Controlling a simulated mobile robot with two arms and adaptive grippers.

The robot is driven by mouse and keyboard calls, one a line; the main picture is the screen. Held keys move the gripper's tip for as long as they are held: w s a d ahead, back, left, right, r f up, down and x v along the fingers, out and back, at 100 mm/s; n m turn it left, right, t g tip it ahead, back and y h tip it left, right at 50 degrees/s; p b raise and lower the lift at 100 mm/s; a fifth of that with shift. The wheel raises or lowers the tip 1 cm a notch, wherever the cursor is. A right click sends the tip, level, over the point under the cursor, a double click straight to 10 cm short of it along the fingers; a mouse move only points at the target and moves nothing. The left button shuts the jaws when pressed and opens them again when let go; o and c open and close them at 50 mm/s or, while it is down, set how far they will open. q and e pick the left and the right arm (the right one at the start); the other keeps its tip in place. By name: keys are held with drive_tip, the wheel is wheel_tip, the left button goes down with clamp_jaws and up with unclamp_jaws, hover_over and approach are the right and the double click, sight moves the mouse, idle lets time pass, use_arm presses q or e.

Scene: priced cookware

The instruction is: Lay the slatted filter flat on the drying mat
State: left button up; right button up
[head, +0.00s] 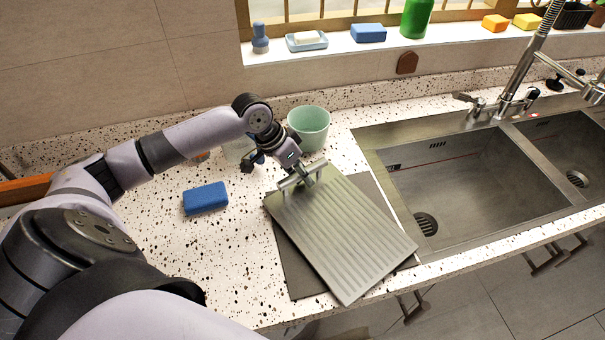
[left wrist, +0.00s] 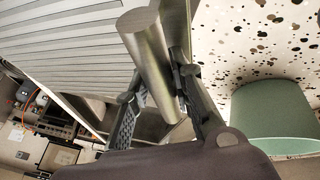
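The slatted filter (head: 340,235) is a grey-green metal panel with parallel ridges and a bar handle at its far left edge. It is over the dark grey drying mat (head: 295,268), turned relative to it, so mat strips show at the left and upper right. Whether it touches the mat all over cannot be told. My left gripper (head: 304,179) is at the handle. In the left wrist view its fingers (left wrist: 158,95) lie on both sides of the handle bar (left wrist: 152,60), closed around it, with the slats (left wrist: 75,45) beyond. My right gripper is not in view.
A pale green cup (head: 309,125) stands just behind my left gripper, and shows in the left wrist view (left wrist: 275,118). A blue sponge (head: 205,198) lies left of the mat. The steel sink (head: 470,180) is to the right. The counter's front edge runs close to the mat.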

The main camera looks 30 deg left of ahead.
use_arm(q)
drive_tip(key=o, duration=0.4)
drive_tip(key=shift+r, duration=0.1)
drive_tip(key=v, duration=1.2)
drive_tip(key=shift+s, duration=0.1)
